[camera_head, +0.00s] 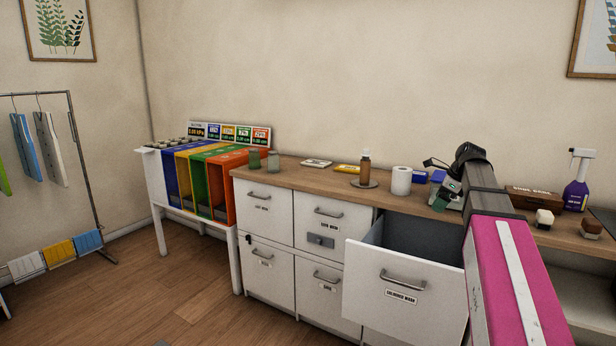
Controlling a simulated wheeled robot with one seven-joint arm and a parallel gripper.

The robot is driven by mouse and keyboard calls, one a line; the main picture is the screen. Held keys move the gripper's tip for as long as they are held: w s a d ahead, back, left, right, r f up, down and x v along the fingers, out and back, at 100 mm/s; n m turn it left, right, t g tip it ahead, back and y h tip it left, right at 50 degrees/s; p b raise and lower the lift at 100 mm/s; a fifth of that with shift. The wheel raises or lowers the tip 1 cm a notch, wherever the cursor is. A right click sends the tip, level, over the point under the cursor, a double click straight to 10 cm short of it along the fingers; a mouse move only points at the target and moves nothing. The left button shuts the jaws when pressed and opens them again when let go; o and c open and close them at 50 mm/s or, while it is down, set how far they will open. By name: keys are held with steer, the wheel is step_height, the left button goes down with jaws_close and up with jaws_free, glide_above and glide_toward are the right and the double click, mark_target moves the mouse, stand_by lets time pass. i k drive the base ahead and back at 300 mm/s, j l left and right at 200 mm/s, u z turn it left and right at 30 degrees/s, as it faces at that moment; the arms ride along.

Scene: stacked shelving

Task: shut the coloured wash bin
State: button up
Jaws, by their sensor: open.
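The coloured wash bin (395,300) is a white drawer front with a grey handle and a label reading "COLOURED WASH". It is pulled well out of the white cabinet, and its dark grey inside shows at the top. My gripper (438,205) is up at the countertop's level, behind and to the right of the drawer's opening. It is apart from the drawer front and appears empty, though its fingers are small and partly dark. My magenta and grey arm crosses the right side and hides the drawer's right edge.
The wooden countertop (300,178) holds a brown bottle (365,167), a paper roll (401,181), and a purple spray bottle (577,182) at the right. Other closed drawers (265,212) are to the left. Coloured bins (235,190) stand further left.

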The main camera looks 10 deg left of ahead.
mark_target(404, 281)
steer(key=k, duration=1)
